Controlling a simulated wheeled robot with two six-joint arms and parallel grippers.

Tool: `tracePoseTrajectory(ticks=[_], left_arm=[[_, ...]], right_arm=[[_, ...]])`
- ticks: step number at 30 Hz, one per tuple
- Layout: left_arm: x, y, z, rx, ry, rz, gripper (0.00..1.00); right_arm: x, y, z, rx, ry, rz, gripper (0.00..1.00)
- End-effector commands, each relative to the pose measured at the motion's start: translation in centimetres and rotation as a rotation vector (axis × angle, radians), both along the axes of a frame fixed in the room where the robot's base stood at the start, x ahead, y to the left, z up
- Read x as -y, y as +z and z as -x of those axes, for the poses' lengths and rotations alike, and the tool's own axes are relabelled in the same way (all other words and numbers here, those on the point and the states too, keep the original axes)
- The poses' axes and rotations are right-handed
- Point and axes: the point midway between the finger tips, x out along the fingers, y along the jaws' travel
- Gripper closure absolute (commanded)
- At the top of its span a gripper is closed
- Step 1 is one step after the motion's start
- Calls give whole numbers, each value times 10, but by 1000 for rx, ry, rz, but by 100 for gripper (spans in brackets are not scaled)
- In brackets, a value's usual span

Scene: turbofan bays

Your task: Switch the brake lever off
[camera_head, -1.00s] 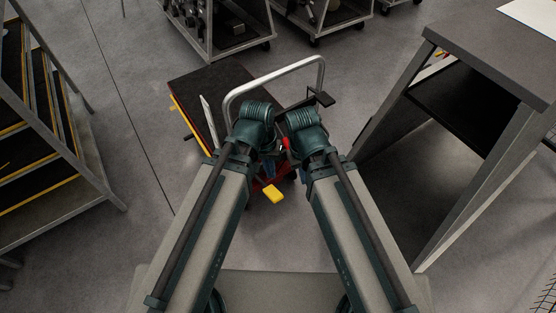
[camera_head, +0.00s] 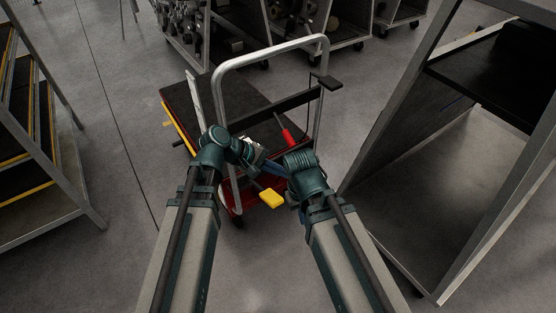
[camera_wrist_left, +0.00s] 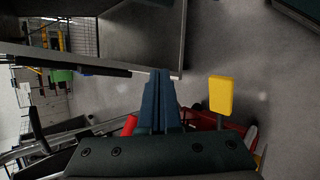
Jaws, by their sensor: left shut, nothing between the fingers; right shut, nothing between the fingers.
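A flat cart with a silver push handle (camera_head: 270,50) stands ahead of me. A lever with a red grip (camera_head: 287,137) hangs inside the handle frame, right of my left wrist. A yellow pedal-like tab (camera_head: 271,199) sticks out low at the cart's near end. I cannot tell which one is the brake lever. In the left wrist view the yellow tab (camera_wrist_left: 221,95) is right of my left gripper (camera_wrist_left: 160,80), which is shut and empty. A red part (camera_wrist_left: 130,125) is left of it. My right gripper (camera_head: 271,168) is shut, above the yellow tab, partly hidden.
A grey shelf unit (camera_head: 400,255) stands close on the right. A rack with yellow-edged shelves (camera_head: 42,205) stands on the left. Carts with metal parts (camera_head: 240,45) are at the back. Bare floor (camera_head: 110,110) lies between the left rack and the cart.

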Motion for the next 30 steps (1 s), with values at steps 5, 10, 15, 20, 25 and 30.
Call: tracePoseTrajectory(ticks=[5, 10, 15, 20, 25, 30], left_arm=[[-9, -35, -24, -44, 134, 160, 100], [-22, -52, -46, -89, 251, 319, 100], [-41, -67, -67, -136, 359, 485, 100], [-63, -80, -84, -182, 451, 641, 100], [-88, -89, -99, -223, 523, 786, 100], [-105, -92, -107, -251, 566, 881, 100]], right_arm=[[0, -61, 0, 1, 1, 0, 100], [0, -104, 0, 1, 2, 1, 100], [0, -148, 0, 1, 3, 1, 100], [0, -187, 0, 2, 4, 0, 100], [0, -220, -1, 2, 5, 1, 100], [0, -239, -1, 2, 6, 1, 100]])
